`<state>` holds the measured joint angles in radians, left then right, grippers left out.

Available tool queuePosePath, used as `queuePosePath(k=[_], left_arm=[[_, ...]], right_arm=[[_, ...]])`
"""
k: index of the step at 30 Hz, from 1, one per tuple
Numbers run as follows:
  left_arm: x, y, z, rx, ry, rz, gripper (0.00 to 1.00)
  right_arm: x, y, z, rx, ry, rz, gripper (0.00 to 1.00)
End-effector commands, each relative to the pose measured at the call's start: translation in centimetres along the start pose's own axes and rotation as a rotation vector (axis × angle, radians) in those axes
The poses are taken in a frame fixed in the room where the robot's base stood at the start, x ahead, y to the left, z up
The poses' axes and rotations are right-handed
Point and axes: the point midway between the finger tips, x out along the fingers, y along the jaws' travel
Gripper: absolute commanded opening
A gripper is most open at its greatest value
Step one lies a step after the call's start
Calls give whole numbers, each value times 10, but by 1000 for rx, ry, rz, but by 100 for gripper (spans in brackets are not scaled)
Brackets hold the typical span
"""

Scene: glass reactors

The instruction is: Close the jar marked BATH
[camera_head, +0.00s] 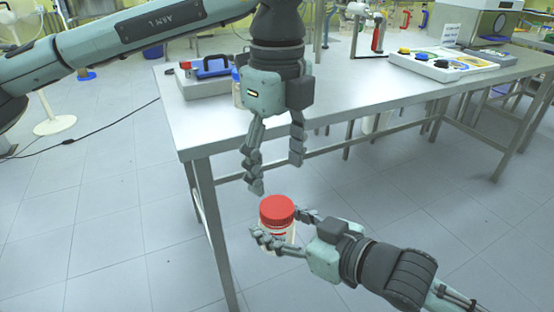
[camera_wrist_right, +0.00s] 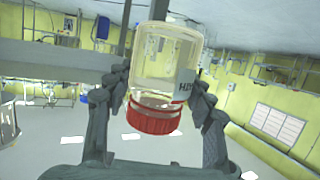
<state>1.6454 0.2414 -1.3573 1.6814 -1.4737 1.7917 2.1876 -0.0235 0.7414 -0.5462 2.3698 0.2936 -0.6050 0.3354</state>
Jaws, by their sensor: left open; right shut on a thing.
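A clear jar (camera_head: 276,236) with a red lid (camera_head: 277,209) is upright in my right gripper (camera_head: 284,228), off the table's near side. In the right wrist view, the jar (camera_wrist_right: 160,62) appears upside down, with its red lid (camera_wrist_right: 153,119) on its mouth. How tight the lid is cannot be told. The jar's label (camera_wrist_right: 184,86) is only partly visible, so its full marking cannot be read. My right gripper is shut around the jar's sides. My left gripper (camera_head: 275,174) is open and empty, pointing down just above the lid, apart from it.
A metal table (camera_head: 360,104) stands behind the grippers. On it are a grey case with a blue handle (camera_head: 212,68), a white tray with coloured parts (camera_head: 440,66) and a red-handled stand (camera_head: 377,38). A container (camera_head: 237,88) is partly hidden behind my left gripper. The floor around the jar is clear.

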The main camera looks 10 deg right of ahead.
Motion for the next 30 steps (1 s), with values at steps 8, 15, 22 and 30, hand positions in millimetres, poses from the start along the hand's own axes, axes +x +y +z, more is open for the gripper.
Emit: queuePosePath(k=[8, 15, 22, 30], left_arm=[[42, 1, 0, 0, 1, 5, 67], [69, 1, 0, 1, 1, 3, 67], [75, 0, 0, 1, 1, 1, 67], [75, 0, 0, 1, 1, 1, 53]], right_arm=[[0, 0, -1, -1, 3, 0, 0], [0, 0, -1, -1, 3, 0, 0], [0, 0, -1, -1, 3, 0, 0], [0, 0, -1, -1, 3, 0, 0]])
